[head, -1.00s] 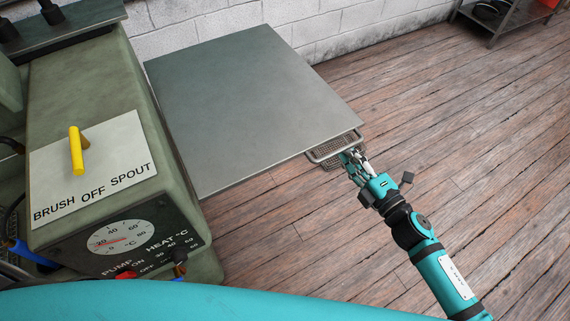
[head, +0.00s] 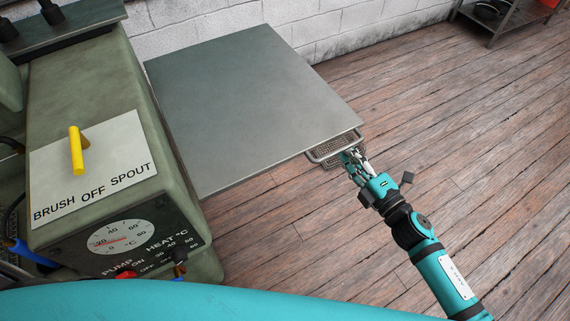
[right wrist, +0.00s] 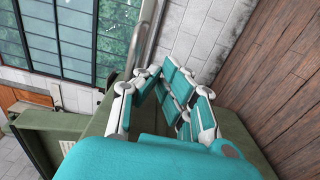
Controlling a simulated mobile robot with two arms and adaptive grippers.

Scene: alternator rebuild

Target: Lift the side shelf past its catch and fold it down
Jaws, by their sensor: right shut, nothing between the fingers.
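The side shelf (head: 250,100) is a flat grey metal panel, standing out from the right side of the green machine (head: 178,205). It looks about level. A light metal loop (head: 322,154), with a mesh piece beside it, shows at the shelf's right corner. My right gripper (head: 350,156) is at that loop, just outside the shelf's edge, with its fingers shut and nothing held between them. Whether the fingers touch the loop cannot be told. In the right wrist view the fingers (right wrist: 168,92) show close up. The catch is hidden. My left gripper is not in view.
The machine carries a yellow lever (head: 76,150) and a temperature dial (head: 116,238). A white block wall (head: 190,25) stands behind the shelf. A metal rack (head: 505,25) is at the far right. The plank floor (head: 450,130) to the right is clear.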

